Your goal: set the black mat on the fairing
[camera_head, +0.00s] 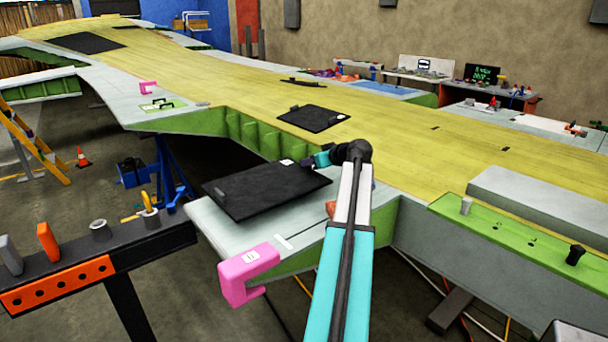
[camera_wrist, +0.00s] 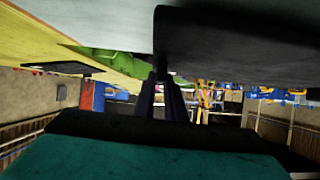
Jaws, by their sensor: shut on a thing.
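The black mat (camera_head: 262,188) is a flat dark slab with a small grip on its left part. It is over the pale grey wing-end section (camera_head: 232,232) at the front, which may be the fairing. Whether it touches that surface or hovers just above is unclear. My gripper (camera_head: 306,162) is at the mat's far right edge and shut on it. In the wrist view the mat (camera_wrist: 240,38) fills the upper right, and my gripper (camera_wrist: 162,78) meets its edge. The fingertips are dark and partly hidden.
A pink clamp (camera_head: 247,272) sits on the section's front edge. Another black panel (camera_head: 313,118) lies on the yellow wing skin (camera_head: 400,150). A black rail with an orange bracket (camera_head: 57,284) stands at the left. A green strip (camera_head: 500,228) with pegs is at the right.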

